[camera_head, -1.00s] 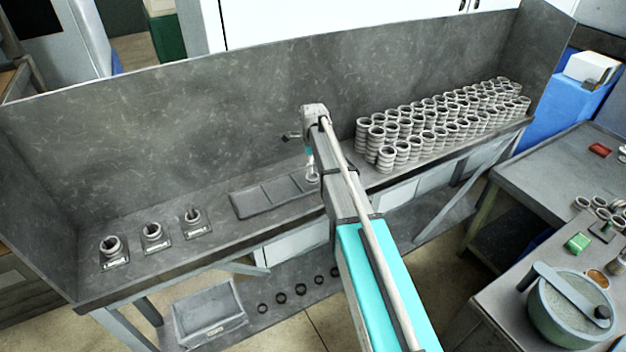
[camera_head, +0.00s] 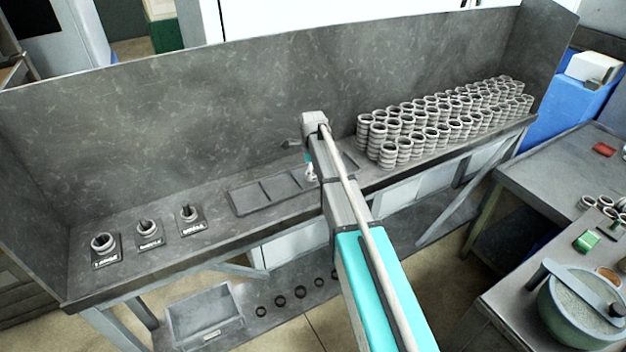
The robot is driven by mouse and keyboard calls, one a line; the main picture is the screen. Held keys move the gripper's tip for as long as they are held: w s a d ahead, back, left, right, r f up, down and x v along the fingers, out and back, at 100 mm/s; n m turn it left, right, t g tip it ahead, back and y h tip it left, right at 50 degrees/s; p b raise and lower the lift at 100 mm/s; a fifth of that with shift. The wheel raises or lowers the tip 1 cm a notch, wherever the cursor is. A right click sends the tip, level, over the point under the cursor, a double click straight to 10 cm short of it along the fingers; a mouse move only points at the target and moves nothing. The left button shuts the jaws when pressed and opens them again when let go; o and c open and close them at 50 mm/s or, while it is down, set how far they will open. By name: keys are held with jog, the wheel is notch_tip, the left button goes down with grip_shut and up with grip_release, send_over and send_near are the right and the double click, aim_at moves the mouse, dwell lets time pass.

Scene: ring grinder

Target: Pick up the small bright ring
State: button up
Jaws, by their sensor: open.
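My gripper (camera_head: 310,172) is small and partly hidden behind my arm, low over the right part of the shallow compartment tray (camera_head: 247,208) on the grey bench. I make out nothing held in it. I cannot single out a small bright ring; anything directly under the gripper is hidden. Rings sit around short posts on three labelled stands at the bench's left: the left stand (camera_head: 103,243), the middle stand (camera_head: 149,230) and the right stand (camera_head: 189,214). Many stacked grey rings (camera_head: 440,125) fill the bench's right part.
A tall back panel (camera_head: 200,120) closes off the bench's rear. Below are an open bin (camera_head: 208,318) and several dark rings (camera_head: 300,292) on the shelf. A side table with a round bowl (camera_head: 580,310) stands at right. The bench between stands and tray is clear.

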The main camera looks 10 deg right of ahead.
jog(key=shift+f, duration=0.25)
dwell(0.4)
jog(key=c, duration=1.2)
